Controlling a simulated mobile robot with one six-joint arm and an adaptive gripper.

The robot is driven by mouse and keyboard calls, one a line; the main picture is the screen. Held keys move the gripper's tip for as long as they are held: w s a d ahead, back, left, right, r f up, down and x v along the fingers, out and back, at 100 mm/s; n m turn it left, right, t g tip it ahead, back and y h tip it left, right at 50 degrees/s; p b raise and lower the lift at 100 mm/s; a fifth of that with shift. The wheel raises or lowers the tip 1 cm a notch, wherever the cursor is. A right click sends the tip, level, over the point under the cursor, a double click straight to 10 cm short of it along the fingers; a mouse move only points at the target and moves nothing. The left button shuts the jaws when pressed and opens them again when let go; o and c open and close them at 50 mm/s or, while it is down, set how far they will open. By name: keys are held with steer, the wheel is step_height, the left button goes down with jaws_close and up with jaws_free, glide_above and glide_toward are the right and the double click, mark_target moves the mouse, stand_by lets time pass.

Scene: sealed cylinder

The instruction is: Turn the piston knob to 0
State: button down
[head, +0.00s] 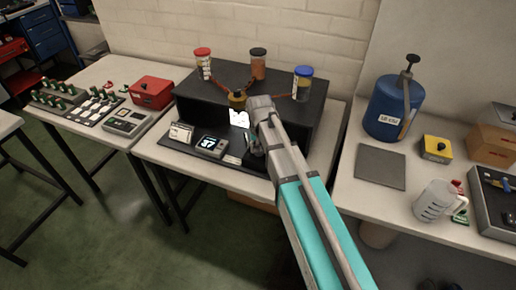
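A black apparatus (190,85) stands on the middle table in the head view. A brass-coloured round part (237,100) sits at its front, with tubes running to it from the jars; I cannot tell whether this is the piston knob. My gripper (254,147) is at the apparatus's front, just right of and below the brass part. The gripper is small and dark here, and whether its fingers are apart or closed does not show. My arm hides part of the apparatus's right front. No 0 mark is readable.
Jars with red (202,63), black (258,63) and blue (303,83) lids stand on the apparatus. A small display device (211,146) lies in front. A blue canister (389,108), yellow button box (436,149) and measuring jug (434,201) stand right. A red box (152,92) is left.

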steer(key=shift+w, duration=0.1)
steer(key=shift+c, duration=1.3)
jaws_free()
